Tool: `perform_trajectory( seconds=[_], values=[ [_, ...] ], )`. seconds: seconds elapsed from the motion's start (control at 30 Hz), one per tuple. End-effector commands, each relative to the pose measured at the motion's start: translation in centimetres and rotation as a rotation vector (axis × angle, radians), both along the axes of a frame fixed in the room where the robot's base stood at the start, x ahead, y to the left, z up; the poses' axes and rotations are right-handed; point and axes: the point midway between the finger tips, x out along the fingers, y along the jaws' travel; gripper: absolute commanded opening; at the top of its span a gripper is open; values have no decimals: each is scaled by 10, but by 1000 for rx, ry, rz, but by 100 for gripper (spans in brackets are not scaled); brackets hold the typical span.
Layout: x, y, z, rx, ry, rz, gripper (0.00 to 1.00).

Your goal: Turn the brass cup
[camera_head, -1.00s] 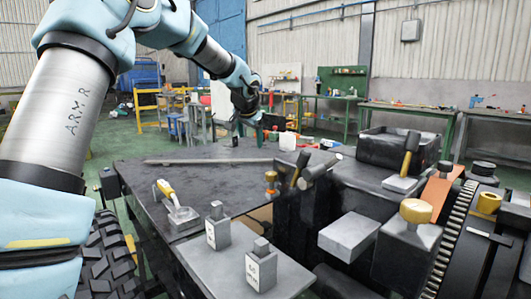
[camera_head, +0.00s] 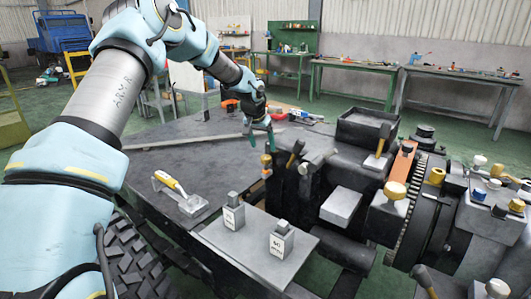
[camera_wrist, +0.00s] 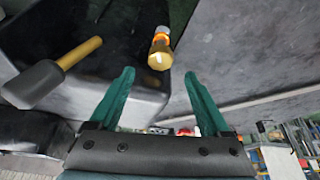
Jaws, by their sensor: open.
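The small brass cup (camera_head: 266,159) stands above an orange band at the right edge of the dark table, beside the black machine. In the wrist view the brass cup (camera_wrist: 160,55) shows beyond and between my fingertips, close to the line midway between them. My gripper (camera_head: 261,139) has green fingers and hangs just above and behind the cup in the head view. In the wrist view my gripper (camera_wrist: 159,75) is open, with nothing between its fingers. I see no contact with the cup.
A mallet (camera_head: 296,152) stands right beside the cup; a mallet (camera_wrist: 50,75) also shows at left in the wrist view. The table's middle is mostly clear.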

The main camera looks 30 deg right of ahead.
Motion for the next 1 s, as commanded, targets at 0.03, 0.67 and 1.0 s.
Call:
perform_trajectory(
  seconds=[0.03, 0.67, 1.0],
  values=[
    [1, -3, -9, 2, 4, -2, 81],
    [16, -20, -61, 0, -2, -1, 81],
    [16, -19, -61, 0, -2, -1, 57]
  ],
)
